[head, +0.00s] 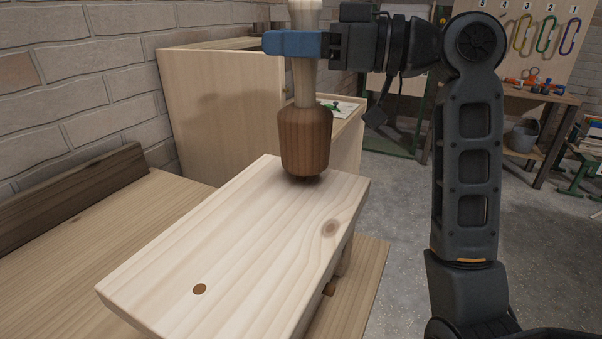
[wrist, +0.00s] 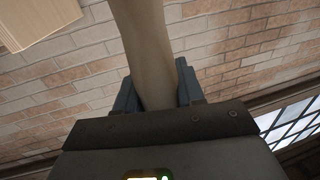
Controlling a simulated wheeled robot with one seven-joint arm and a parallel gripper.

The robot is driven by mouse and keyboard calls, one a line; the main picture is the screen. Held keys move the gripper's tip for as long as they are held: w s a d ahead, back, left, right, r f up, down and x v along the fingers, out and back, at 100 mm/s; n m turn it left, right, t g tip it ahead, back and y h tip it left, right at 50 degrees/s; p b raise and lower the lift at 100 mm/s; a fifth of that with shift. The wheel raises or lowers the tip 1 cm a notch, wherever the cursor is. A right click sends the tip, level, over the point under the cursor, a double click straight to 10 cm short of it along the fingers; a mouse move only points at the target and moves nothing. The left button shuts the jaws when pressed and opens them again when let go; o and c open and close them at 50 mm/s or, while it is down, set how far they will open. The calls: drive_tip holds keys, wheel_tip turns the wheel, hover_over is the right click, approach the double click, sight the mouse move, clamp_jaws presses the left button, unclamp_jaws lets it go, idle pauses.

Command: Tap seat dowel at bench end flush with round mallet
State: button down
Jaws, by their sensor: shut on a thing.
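My gripper (head: 300,44) has blue fingers shut on the pale handle of the round mallet (head: 306,140). The mallet hangs upright, its dark brown head down, over the far end of the pale bench seat (head: 245,235). A small dark shape (head: 306,180), likely the seat dowel, shows just under the mallet head; the head mostly hides it, and I cannot tell whether they touch. A brown round dowel end (head: 199,289) looks level with the seat top at the near end. In the wrist view, the handle (wrist: 145,45) passes between my gripper's fingers (wrist: 157,92).
A wooden panel cabinet (head: 220,110) stands behind the bench against the brick wall (head: 75,75). A lower wooden surface (head: 110,245) lies left of the seat. At the back right are a workbench (head: 535,93) and a bucket (head: 523,137). Grey floor (head: 400,220) is open to the right.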

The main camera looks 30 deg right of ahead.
drive_tip(key=d+r+p, duration=0.2)
drive_tip(key=d+r, duration=0.3)
drive_tip(key=d, duration=0.1)
drive_tip(key=shift+d, duration=0.4)
drive_tip(key=shift+a, duration=0.1)
drive_tip(key=a+f, duration=0.1)
drive_tip(key=a, duration=0.6)
drive_tip(key=shift+a, duration=0.15)
drive_tip(key=shift+f, duration=0.1)
drive_tip(key=shift+b, duration=0.35)
